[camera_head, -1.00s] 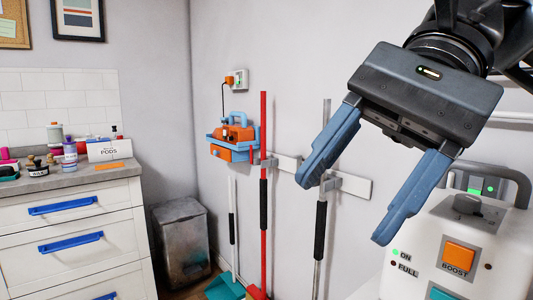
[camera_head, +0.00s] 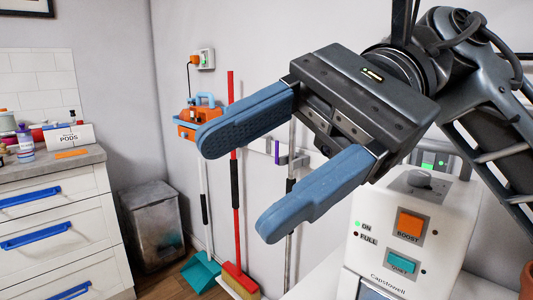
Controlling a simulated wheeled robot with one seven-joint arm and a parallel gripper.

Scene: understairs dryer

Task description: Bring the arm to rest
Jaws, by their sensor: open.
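My gripper (camera_head: 235,180) is in the upper right of the head view, raised in front of the back wall. Its two blue fingers are spread wide, with nothing between them, and they point to the lower left. The gripper hides part of the wall rail and of the tools hanging there. My arm runs from the gripper to the upper right.
A white machine (camera_head: 400,225) with an orange BOOST button (camera_head: 410,225) stands below the gripper at right. A red broom (camera_head: 235,220), a teal dustpan (camera_head: 201,271) and an orange-blue caddy (camera_head: 188,126) are at the wall. A grey bin (camera_head: 152,225) stands by white drawers (camera_head: 52,225).

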